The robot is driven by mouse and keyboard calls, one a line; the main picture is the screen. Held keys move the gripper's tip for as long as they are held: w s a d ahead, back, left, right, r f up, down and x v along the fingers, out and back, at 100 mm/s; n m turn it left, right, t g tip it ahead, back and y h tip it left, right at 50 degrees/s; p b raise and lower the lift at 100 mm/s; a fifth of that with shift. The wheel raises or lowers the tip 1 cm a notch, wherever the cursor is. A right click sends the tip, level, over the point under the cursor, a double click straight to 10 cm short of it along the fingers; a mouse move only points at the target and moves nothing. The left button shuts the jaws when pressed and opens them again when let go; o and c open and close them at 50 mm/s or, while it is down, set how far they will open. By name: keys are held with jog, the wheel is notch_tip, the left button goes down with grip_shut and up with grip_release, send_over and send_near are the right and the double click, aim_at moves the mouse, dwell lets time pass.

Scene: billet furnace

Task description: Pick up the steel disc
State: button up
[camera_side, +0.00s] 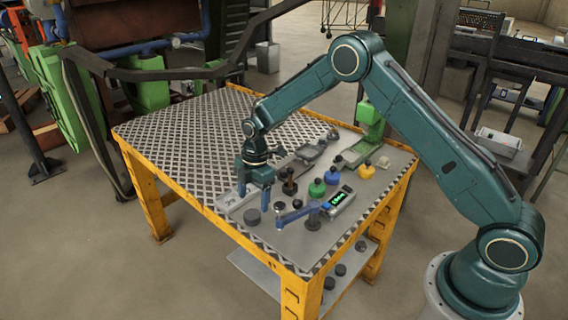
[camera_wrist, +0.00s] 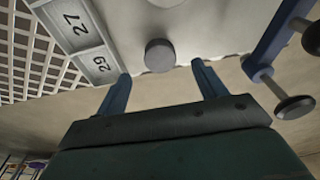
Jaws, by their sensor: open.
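The steel disc (camera_wrist: 160,55) is a dark grey round piece lying flat on the pale table panel in the wrist view, ahead of the fingertips and between their lines. In the side view the disc (camera_side: 252,217) lies near the table's front edge, just below my gripper. My gripper (camera_side: 254,196) points down, its two blue fingers apart with nothing between them. In the wrist view my gripper (camera_wrist: 160,80) shows its fingers on either side, neither touching the disc.
A numbered rail marked 27 and 29 (camera_wrist: 88,45) lies left of the disc. A blue lever fixture with dark knobs (camera_side: 296,212) stands to the right. Green, blue and yellow knobbed weights (camera_side: 317,188) and a device with a green display (camera_side: 339,199) are farther right.

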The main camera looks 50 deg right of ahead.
aim_at(252, 214)
jog(key=shift+f, duration=0.1)
jog(key=shift+a+f, duration=0.2)
jog(key=shift+f, duration=1.05)
jog(key=shift+a+f, duration=0.2)
jog(key=shift+f, duration=1.05)
jog(key=shift+r, duration=0.1)
jog(key=c, duration=1.3)
jog(key=shift+c, duration=0.2)
jog(key=shift+r, duration=0.1)
notch_tip(252, 214, up, 20)
